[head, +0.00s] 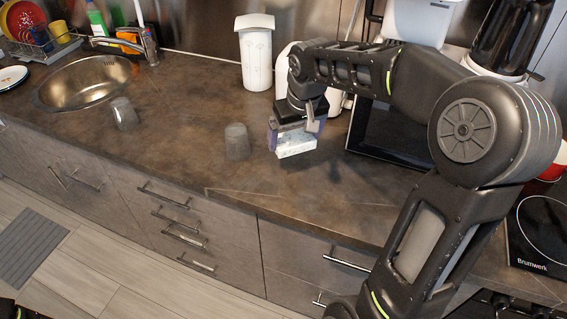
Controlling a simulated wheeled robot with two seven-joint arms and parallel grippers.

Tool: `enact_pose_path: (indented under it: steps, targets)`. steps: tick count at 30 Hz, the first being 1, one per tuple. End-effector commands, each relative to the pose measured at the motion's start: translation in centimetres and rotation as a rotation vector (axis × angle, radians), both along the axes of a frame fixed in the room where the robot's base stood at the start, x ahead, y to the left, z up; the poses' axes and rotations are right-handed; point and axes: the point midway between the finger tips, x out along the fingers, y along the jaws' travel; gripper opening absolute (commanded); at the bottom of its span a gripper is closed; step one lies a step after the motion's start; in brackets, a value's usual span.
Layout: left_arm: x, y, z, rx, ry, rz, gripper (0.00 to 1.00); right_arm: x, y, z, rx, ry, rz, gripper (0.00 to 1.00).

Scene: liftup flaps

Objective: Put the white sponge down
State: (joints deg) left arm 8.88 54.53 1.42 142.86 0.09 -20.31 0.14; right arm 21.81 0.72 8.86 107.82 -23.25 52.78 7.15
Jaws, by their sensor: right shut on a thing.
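The white sponge (296,149) is a pale block just above or on the dark countertop, right of the middle of the head view. My right gripper (298,132) reaches down over it from above and is shut on it. The fingers cover its upper part. I cannot tell whether its underside touches the counter (200,140). My left gripper is not in view.
A grey cup (237,141) stands close left of the sponge. Another cup (125,114) is near the sink (88,83). A white canister (256,60) stands behind. A hob (540,225) is at right. The counter between the cups is clear.

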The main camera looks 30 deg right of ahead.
Motion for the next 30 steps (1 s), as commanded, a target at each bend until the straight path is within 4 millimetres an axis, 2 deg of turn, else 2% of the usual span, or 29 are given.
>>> enact_pose_path:
  steps: [14, 17, 24, 30]
  targets:
    - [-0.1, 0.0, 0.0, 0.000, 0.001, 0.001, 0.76, -0.1, 0.1, -0.3, 0.000, 0.001, 0.026, 0.46]
    - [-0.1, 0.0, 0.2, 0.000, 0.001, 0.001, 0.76, -0.2, 0.1, -1.4, 0.001, 0.004, 0.026, 0.46]
    - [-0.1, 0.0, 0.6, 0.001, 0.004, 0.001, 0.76, -0.2, 0.1, -5.5, 0.002, 0.004, 0.026, 0.46]
    - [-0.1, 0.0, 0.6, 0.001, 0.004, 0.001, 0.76, -0.1, 0.1, -6.4, -0.001, 0.000, 0.026, 0.46]
